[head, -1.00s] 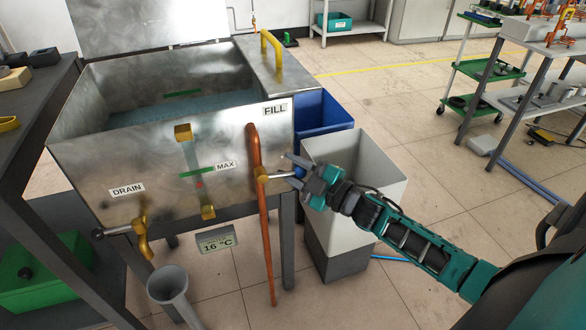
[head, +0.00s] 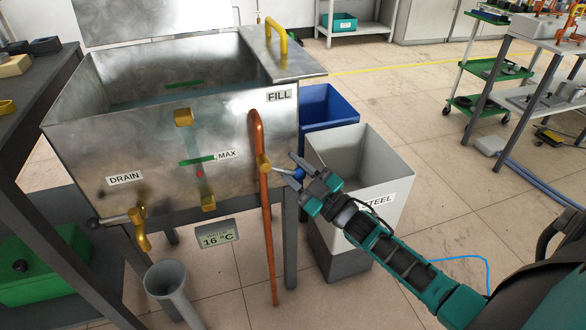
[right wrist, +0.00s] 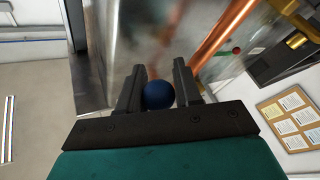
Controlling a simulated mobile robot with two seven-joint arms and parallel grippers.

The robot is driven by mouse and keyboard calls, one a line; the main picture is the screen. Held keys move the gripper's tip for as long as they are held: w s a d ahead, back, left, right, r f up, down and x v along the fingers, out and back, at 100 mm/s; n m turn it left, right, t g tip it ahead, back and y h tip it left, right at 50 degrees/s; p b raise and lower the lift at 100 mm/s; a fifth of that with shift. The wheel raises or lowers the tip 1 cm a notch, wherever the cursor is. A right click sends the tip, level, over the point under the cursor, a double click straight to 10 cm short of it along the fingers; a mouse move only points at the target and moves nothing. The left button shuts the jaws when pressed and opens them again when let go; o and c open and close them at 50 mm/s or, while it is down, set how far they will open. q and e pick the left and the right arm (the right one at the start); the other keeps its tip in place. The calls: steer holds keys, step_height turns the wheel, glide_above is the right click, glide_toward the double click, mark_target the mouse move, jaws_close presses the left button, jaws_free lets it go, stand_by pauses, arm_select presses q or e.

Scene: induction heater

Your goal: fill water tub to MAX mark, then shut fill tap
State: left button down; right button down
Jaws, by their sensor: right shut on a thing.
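The metal water tub (head: 75,165) stands at the left with an upright sight tube on its front. A green MAX mark (head: 197,160) crosses the tube. A small red float (head: 199,174) sits a little below that mark. The fill tap's copper pipe (head: 264,215) runs down the tub's front right. Its lever (head: 283,170) points right and slightly down, ending in a blue knob (head: 299,173). My right gripper (head: 297,172) is shut on the blue knob; the right wrist view shows the knob (right wrist: 158,95) between both fingers. My left gripper is out of view.
The drain tap (head: 142,230) is at the tub's lower left, above a grey funnel (head: 166,279). A grey-white bin (head: 335,190) marked STEEL stands behind my right gripper, with a blue bin (head: 327,107) beyond. Open floor lies to the right.

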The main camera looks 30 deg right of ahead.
steer(key=shift+d+r, duration=0.15)
steer(key=shift+r, duration=0.25)
steer(key=c, duration=1.1)
jaws_free()
steer(key=shift+c, duration=0.2)
steer(key=o, duration=0.4)
steer(key=shift+f, duration=0.2)
steer(key=shift+c, duration=0.2)
steer(key=p+v, duration=0.2)
steer(key=v, duration=1.1)
steer(key=shift+c, duration=0.2)
